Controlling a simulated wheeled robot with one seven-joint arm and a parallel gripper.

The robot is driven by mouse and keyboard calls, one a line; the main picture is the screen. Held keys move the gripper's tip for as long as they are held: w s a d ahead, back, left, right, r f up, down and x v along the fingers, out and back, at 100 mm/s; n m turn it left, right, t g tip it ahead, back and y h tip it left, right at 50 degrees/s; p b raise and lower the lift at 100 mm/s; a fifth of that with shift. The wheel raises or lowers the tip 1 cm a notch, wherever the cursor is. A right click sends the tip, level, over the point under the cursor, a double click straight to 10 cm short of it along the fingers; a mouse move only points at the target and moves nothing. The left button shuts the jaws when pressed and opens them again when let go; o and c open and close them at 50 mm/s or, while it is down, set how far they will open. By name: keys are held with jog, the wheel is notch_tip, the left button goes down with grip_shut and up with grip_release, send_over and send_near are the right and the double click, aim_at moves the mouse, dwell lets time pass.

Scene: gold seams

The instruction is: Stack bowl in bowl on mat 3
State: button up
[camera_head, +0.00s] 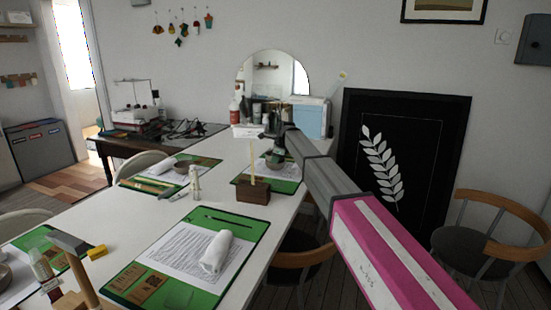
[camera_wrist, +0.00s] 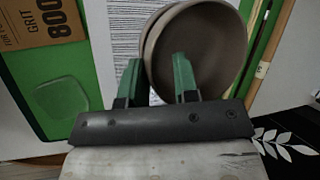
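A grey-brown bowl (camera_wrist: 205,40) fills the middle of the wrist view. Another bowl (camera_head: 181,168) sits on the back left green mat (camera_head: 128,181). No mat numbers are readable.
A wooden block (camera_head: 253,193) with an upright stick stands in front of the back right mat. A white bottle (camera_head: 195,182) stands left of it. The front mat (camera_head: 252,236) holds paper and a white roll (camera_head: 216,251). A hammer (camera_head: 75,250) stands at front left.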

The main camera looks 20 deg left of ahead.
jog(key=o, duration=0.4)
jog(key=v, duration=1)
jog(key=shift+s+d+r, duration=0.1)
jog(key=shift+d+r, duration=0.05)
jog(key=shift+r, duration=0.2)
jog(key=shift+s+d, duration=0.1)
